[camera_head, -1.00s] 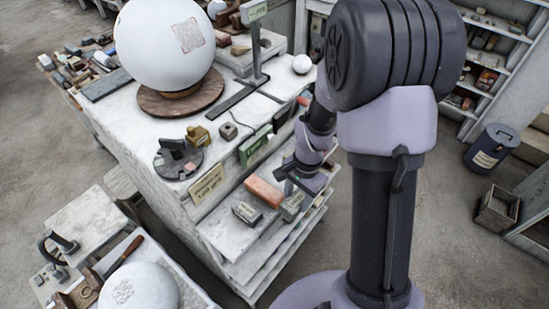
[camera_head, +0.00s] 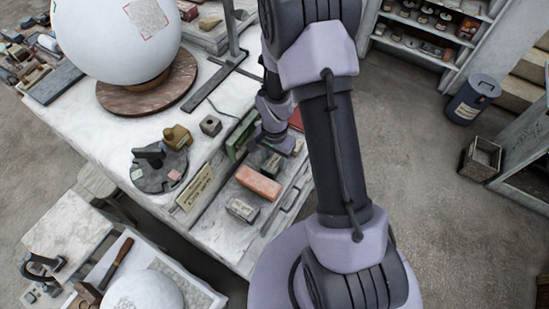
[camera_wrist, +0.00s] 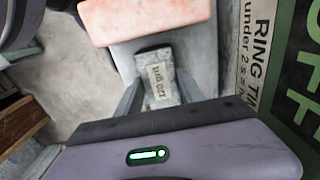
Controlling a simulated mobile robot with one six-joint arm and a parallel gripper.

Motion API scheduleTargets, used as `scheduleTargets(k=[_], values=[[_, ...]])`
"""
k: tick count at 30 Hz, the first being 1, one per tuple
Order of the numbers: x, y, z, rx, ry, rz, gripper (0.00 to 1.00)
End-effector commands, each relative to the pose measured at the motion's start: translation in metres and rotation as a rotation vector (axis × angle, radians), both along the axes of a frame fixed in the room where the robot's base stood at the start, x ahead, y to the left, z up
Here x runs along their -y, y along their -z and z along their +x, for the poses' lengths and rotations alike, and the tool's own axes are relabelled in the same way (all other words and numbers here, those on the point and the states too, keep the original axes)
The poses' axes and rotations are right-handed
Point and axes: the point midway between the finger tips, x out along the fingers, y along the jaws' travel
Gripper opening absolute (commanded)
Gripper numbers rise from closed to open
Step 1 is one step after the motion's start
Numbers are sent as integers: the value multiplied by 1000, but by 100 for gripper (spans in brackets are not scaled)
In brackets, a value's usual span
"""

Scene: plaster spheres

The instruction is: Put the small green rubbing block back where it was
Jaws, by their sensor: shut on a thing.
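My gripper (camera_wrist: 160,88) is shut on a small grey-green rubbing block (camera_wrist: 160,72) with a "120 grit" label, seen between the two fingers in the wrist view. In the head view my gripper (camera_head: 273,152) is over the shelf at the bench's side, with the block (camera_head: 271,165) under it, partly hidden by my wrist. A salmon-pink block (camera_head: 258,184) lies close by on the shelf; it also shows past the held block in the wrist view (camera_wrist: 145,18). I cannot tell whether the held block touches the shelf.
A grey block (camera_head: 241,209) lies nearer on the shelf. A tan sign (camera_head: 195,187) and a green box-like sign (camera_head: 241,135) line the bench edge. A round dark stand (camera_head: 159,168) and a large white sphere (camera_head: 115,40) stand on the bench top.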

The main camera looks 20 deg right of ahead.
Motion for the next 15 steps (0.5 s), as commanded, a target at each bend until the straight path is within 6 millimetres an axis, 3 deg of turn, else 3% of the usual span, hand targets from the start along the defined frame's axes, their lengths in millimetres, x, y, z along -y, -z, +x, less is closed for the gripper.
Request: scheduleTargets(k=[7, 8, 10, 15], values=[[0, 3, 0, 0, 0, 0, 0], [0, 2, 0, 0, 0, 0, 51], [0, 2, 0, 0, 0, 0, 65], [0, 1, 0, 0, 0, 0, 67]])
